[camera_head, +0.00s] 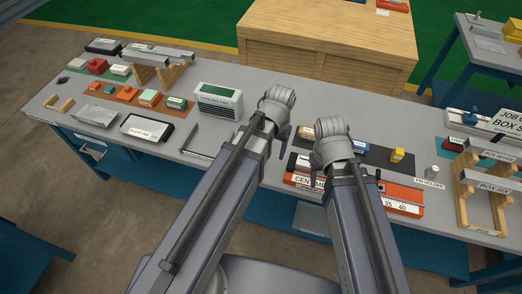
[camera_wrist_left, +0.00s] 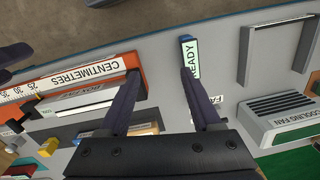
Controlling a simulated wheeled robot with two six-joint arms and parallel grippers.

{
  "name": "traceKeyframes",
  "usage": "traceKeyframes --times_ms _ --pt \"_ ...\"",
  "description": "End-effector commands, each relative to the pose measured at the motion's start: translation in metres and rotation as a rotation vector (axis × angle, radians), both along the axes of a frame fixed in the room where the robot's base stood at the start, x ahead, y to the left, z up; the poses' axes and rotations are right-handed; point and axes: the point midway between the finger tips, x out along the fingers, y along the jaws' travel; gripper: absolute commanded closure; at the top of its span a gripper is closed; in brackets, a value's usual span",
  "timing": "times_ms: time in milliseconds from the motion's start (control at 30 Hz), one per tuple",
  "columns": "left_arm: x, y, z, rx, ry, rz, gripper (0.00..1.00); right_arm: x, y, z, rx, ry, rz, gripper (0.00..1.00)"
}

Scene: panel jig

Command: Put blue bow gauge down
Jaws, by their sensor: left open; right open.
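My left gripper (camera_head: 276,108) is open over the middle of the bench; its two fingers also show in the left wrist view (camera_wrist_left: 161,74), with nothing between them. A small blue piece (camera_wrist_left: 187,48) lies near the tip of the right-hand finger, beside a white label reading READY (camera_wrist_left: 193,62). I cannot tell if this piece is the bow gauge or whether the finger touches it. In the head view my left arm covers that spot. My right gripper (camera_head: 332,135) is open near the orange ruler marked CENTIMETRES (camera_wrist_left: 75,77); its fingertips are mostly hidden.
The cooling fan box (camera_head: 218,100) stands left of my left gripper. A yellow block (camera_head: 397,155) and a white-grey cylinder (camera_head: 431,172) stand to the right.

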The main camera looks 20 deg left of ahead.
Motion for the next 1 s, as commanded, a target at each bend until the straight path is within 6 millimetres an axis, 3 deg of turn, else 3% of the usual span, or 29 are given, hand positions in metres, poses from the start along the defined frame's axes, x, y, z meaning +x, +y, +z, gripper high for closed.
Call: traceKeyframes --times_ms 100,500,767,1000 --pt "0.018 0.014 -0.021 -0.011 -0.006 0.036 0.35 0.0 0.0 -0.021 0.0 0.0 0.0 0.5" --pt "0.061 0.062 -0.064 -0.046 -0.022 0.137 0.35 0.0 0.0 -0.063 0.0 0.0 0.0 0.5" --pt "0.063 0.067 -0.066 -0.049 -0.025 0.147 0.35 0.0 0.0 -0.066 0.0 0.0 0.0 0.5" --pt "0.064 0.066 -0.087 -0.049 -0.025 0.146 0.35 0.0 0.0 -0.087 0.0 0.0 0.0 0.5"
